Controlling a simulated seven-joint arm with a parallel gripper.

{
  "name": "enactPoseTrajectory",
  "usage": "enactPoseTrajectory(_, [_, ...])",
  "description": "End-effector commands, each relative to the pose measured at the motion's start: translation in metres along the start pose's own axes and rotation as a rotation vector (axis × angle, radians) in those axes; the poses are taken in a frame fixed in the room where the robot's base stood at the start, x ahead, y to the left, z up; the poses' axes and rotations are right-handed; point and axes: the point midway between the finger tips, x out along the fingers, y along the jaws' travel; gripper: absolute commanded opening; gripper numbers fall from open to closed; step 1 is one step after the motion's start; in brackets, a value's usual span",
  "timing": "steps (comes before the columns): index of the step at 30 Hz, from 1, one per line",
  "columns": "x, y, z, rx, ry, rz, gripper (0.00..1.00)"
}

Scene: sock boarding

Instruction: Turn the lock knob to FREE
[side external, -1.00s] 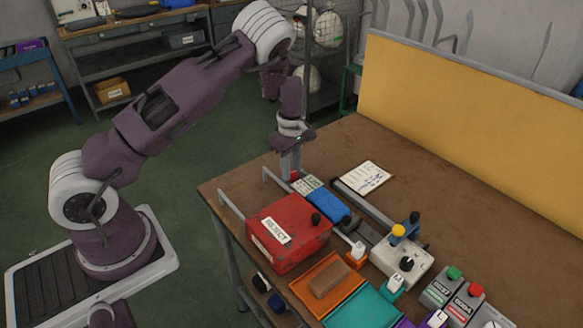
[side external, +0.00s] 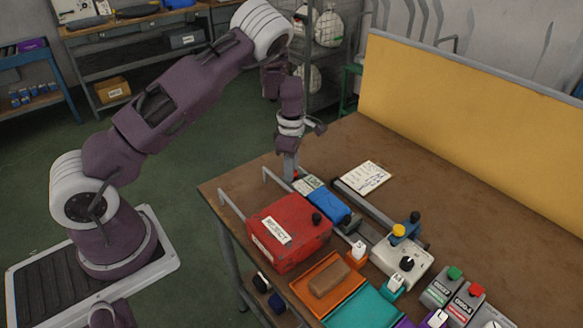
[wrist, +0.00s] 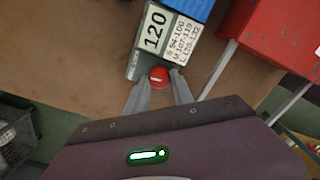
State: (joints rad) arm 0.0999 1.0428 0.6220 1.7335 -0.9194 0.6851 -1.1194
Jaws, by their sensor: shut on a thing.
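The red round lock knob (wrist: 159,77) sits at the end of a grey unit, just below a plate (wrist: 155,30) reading 120 with a size table beside it. A pale mark shows on the knob's top. My gripper (wrist: 158,80) points down with one finger on each side of the knob, shut on it. In the side external view my gripper (side external: 291,176) is at the near left part of the bench, and the knob is mostly hidden by the fingers. No FREE marking is readable in either view.
A blue block (side external: 329,204) adjoins the plate. A red REJECT box (side external: 287,243) stands close by, with grey metal rods near it. A paper sheet (side external: 363,177) lies behind. Bare bench top (side external: 335,148) lies beyond the gripper.

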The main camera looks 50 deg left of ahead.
Motion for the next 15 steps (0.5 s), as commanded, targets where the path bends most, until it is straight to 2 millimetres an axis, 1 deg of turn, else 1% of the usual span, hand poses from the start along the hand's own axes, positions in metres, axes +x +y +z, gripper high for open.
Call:
enactPoseTrajectory(8, [-0.0012,0.0011,0.0005,0.000,-0.002,0.003,0.00])
enactPoseTrajectory(9, [-0.0013,0.0011,0.0005,0.000,-0.002,0.003,0.30])
enactPoseTrajectory(11, [-0.0011,0.0010,0.0004,0.000,-0.002,0.003,0.42])
enactPoseTrajectory(12, [-0.0010,0.0009,0.0004,0.000,-0.001,0.003,0.50])
enactPoseTrajectory(15, [-0.0007,0.0006,0.0003,0.000,-0.001,0.002,0.50])
